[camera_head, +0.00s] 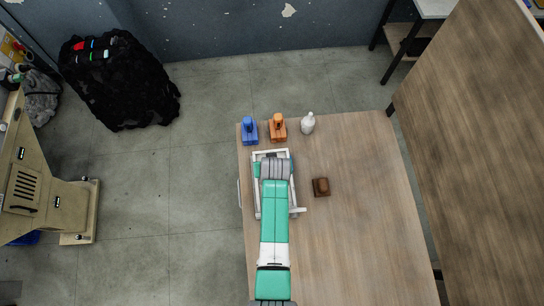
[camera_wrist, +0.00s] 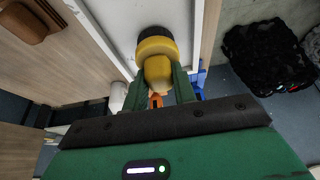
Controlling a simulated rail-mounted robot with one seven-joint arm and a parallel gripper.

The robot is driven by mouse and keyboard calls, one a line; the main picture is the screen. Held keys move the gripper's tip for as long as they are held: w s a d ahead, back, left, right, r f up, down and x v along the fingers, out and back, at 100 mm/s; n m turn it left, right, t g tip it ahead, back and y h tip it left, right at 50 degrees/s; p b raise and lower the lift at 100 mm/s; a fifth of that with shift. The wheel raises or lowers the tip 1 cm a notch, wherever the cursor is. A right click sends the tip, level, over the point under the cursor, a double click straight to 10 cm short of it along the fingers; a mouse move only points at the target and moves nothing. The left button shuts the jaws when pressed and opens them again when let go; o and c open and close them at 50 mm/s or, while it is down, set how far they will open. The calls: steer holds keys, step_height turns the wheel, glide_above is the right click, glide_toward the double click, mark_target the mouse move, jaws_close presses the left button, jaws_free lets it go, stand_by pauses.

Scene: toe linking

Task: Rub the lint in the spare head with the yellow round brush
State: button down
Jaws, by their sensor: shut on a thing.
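The yellow round brush (camera_wrist: 157,62) has a dark bristle end and shows in the wrist view. My gripper (camera_wrist: 157,82) is shut on it, with a green finger on either side of its handle. The brush's bristle end lies over a white-framed piece, which I take for the spare head (camera_wrist: 207,32). Its white frame also shows in the head view (camera_head: 257,155), partly covered by my arm. Whether the bristles touch the surface, I cannot tell. I see no lint; the brush and arm hide part of the inside. In the head view my gripper and the brush are hidden under my arm.
On the wooden table (camera_head: 350,240) stand a blue item (camera_head: 249,131), an orange item (camera_head: 278,128) and a white bottle (camera_head: 308,123) behind the frame. A brown block-like item (camera_head: 321,187) lies to its right. The table's right side is clear.

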steer(key=shift+f, duration=0.3)
steer(key=shift+d, duration=0.1)
stand_by(0.3)
steer(key=shift+w+d+r, duration=0.1)
steer(key=shift+w+d, duration=0.05)
steer(key=shift+d, duration=0.6)
steer(key=shift+w+d+f+b, duration=0.1)
steer(key=shift+d+b, duration=0.15)
steer(key=shift+d, duration=0.1)
steer(key=shift+w+d+f+b, duration=0.1)
steer(key=shift+d+b, duration=0.15)
steer(key=shift+d, duration=0.1)
steer(key=shift+s+a+r+p, duration=0.1)
steer(key=shift+a+p, duration=0.05)
steer(key=shift+a, duration=0.25)
steer(key=shift+s+a+r+p, duration=0.1)
steer(key=shift+a+p, duration=0.05)
steer(key=shift+a, duration=0.2)
steer(key=shift+s+a+f, duration=0.1)
steer(key=shift+a+f, duration=0.1)
steer(key=shift+a, duration=0.6)
steer(key=shift+w+d+r, duration=0.1)
steer(key=shift+d, duration=0.7)
steer(key=shift+w+d+r, duration=0.1)
steer(key=shift+d, duration=0.65)
